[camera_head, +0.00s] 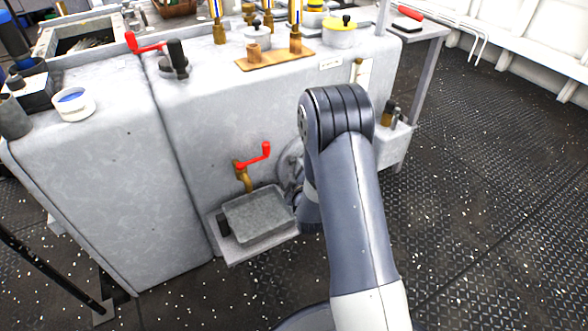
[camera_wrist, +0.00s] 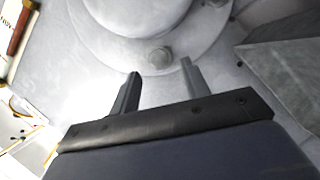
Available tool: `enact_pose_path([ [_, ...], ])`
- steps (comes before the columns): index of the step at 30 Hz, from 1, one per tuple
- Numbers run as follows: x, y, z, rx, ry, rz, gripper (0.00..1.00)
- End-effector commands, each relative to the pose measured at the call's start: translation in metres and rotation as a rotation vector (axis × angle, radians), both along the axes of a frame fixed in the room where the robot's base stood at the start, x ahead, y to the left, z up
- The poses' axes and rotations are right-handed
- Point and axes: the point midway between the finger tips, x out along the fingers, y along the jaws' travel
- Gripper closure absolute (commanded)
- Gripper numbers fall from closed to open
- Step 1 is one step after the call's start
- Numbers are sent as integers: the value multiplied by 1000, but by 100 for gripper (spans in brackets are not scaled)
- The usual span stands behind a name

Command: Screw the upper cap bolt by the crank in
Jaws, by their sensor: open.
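In the wrist view a grey round cap (camera_wrist: 112,38) fills the top, and a grey bolt head (camera_wrist: 160,57) sits on its lower rim in that picture. Another bolt (camera_wrist: 217,3) is cut off at the top edge. My gripper (camera_wrist: 160,72) is open and empty, its two dark fingers apart with the bolt head showing between their tips. I cannot tell whether they touch it or how far the bolt is screwed in. In the head view the round cap (camera_head: 289,163) shows on the cabinet front beside a red crank (camera_head: 254,156). My arm hides my gripper and much of the cap there.
A grey tray (camera_head: 257,216) stands on a low shelf below the red crank. A second red-handled crank (camera_head: 146,43) is on the cabinet top (camera_head: 225,75). A bracket with a dark-handled item (camera_head: 392,112) juts out right of my arm. Dark floor at right is clear.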

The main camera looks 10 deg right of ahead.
Motion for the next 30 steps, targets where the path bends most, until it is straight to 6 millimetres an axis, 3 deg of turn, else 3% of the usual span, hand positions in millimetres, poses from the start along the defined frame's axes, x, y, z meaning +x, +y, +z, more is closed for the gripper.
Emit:
enact_pose_path([
  [7, 27, -1, -7, 1, 0, -1, 55],
  [18, 32, -1, -7, 1, 1, -1, 56],
  [30, 31, -1, -7, 1, 1, -1, 89],
])
